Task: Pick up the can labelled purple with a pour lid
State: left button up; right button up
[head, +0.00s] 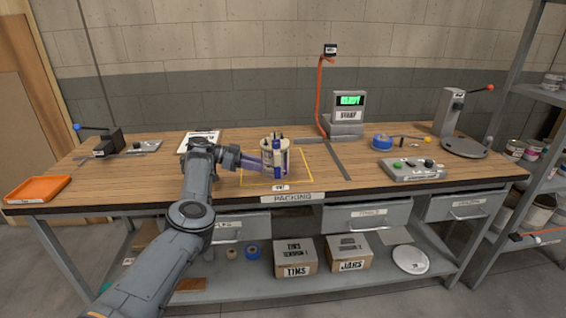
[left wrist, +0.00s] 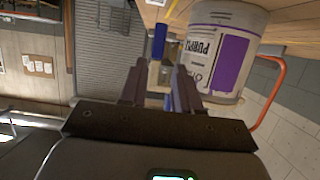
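The can labelled purple (head: 268,146) stands upright inside the yellow outlined square on the bench. The left wrist view shows the can (left wrist: 212,50) upside down, with a white label, a purple panel and upside-down lettering. My left gripper (head: 259,161) is at the left of the can in the head view. In the left wrist view its two fingers (left wrist: 160,88) are apart with nothing held between them, and the can is beyond and to the right of them. A blue upright piece (head: 277,160) shows at the can's front. I cannot tell whether it is attached. My right gripper is out of view.
An orange tray (head: 37,190) lies at the bench's left end. A scale with a green display (head: 350,100) stands behind the can. A button panel (head: 412,169) and a blue tape roll (head: 381,142) are to the right. The bench left of the can holds a paper sheet (head: 199,141).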

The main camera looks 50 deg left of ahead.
aim_at(276, 170)
pick_arm(q)
jog(key=x, duration=0.3)
jog(key=shift+w+d+f+b, duration=0.15)
jog(key=shift+b, duration=0.2)
jog(key=b+x, duration=0.2)
jog(key=x, duration=0.2)
jog(key=shift+w+d+f, duration=0.1)
jog(key=shift+d, duration=0.15)
jog(key=shift+w+d, duration=0.15)
jog(key=shift+w, duration=0.1)
jog(key=shift+c, duration=0.3)
grip_shut()
dwell(0.5)
